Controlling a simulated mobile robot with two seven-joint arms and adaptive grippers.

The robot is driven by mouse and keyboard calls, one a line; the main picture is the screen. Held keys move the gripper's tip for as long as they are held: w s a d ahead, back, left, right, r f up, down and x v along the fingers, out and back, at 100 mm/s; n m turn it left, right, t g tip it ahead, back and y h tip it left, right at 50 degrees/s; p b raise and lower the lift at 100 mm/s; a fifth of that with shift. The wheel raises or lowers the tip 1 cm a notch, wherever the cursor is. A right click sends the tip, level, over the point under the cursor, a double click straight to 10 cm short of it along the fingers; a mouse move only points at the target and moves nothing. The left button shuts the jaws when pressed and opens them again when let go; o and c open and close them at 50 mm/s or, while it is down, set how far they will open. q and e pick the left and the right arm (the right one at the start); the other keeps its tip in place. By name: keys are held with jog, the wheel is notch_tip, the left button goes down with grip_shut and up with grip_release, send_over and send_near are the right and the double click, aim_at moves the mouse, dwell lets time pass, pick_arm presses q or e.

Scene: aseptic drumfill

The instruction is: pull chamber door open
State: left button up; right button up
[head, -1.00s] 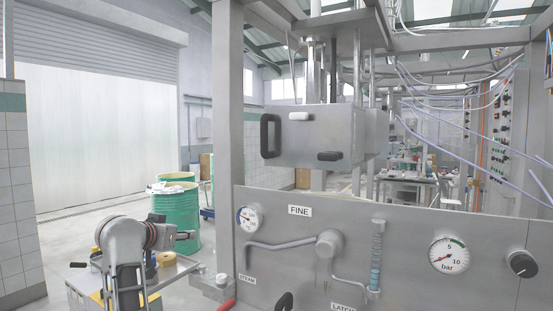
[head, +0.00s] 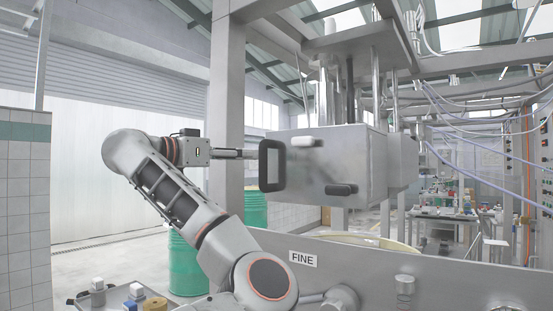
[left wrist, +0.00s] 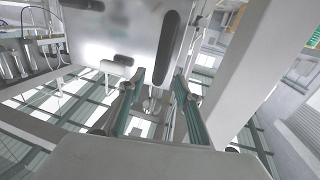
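The chamber (head: 350,160) is a grey steel box, and its door (head: 310,168) appears shut. A black D-shaped handle (head: 263,167) stands upright at the door's left edge; it also shows in the left wrist view (left wrist: 170,33). My left gripper (head: 250,154) points right at the handle's height, its tips beside the handle's left side. My right gripper is not in view.
The door also carries a white knob (head: 303,141) and a black knob (head: 340,189). A steel post (head: 226,100) rises behind my left gripper. A green drum (head: 187,265) stands at the left.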

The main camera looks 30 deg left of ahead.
pick_arm(q)
jog(key=w, duration=0.2)
jog(key=p, duration=0.1)
send_over(263, 184)
jog(key=w, duration=0.1)
jog(key=shift+a+f, duration=0.1)
jog(key=shift+a, duration=0.25)
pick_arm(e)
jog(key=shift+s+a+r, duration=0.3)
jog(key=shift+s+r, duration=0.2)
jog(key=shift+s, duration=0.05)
pick_arm(q)
jog(key=c, duration=0.8)
grip_shut()
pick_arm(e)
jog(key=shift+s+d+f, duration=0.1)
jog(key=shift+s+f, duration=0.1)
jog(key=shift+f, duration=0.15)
